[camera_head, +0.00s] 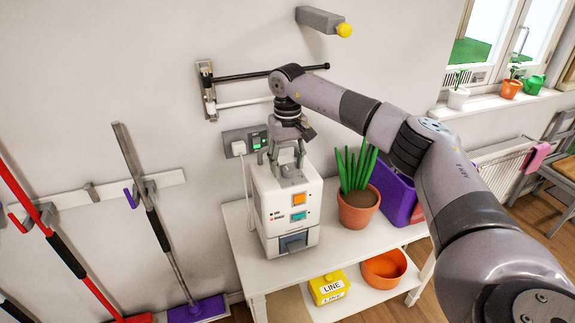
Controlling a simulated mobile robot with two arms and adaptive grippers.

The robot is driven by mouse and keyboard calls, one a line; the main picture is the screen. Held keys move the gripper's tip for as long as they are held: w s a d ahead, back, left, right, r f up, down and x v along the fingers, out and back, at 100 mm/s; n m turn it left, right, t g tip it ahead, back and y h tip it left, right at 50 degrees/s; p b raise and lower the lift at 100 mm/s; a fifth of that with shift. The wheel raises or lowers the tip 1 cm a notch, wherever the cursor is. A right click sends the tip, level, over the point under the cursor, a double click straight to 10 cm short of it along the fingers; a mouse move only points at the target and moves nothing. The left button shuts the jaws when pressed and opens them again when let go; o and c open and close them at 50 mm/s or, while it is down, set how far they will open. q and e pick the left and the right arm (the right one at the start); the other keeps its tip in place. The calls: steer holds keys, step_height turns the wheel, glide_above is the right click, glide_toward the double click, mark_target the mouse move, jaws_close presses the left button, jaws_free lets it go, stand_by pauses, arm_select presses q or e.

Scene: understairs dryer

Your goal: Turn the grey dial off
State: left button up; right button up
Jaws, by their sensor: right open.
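The grey dial (290,172) sits on top of a white machine (262,214) with an orange button and a teal one on its front. My right gripper (287,160) points down from above, its fingers open and spread at the two sides of the dial. I cannot tell whether the fingers touch it. The dial's marking and exact setting are too small to read. My left gripper is not in view.
The machine stands on a white table (342,249) beside a potted plant (358,208) and a purple box (396,190). A wall socket (256,139) with a white plug is behind. A yellow box (328,287) and an orange bowl (384,268) are on the lower shelf.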

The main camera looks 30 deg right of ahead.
mark_target(287, 169)
step_height(287, 169, up, 11)
stand_by(0.3)
steer(key=shift+r, duration=0.1)
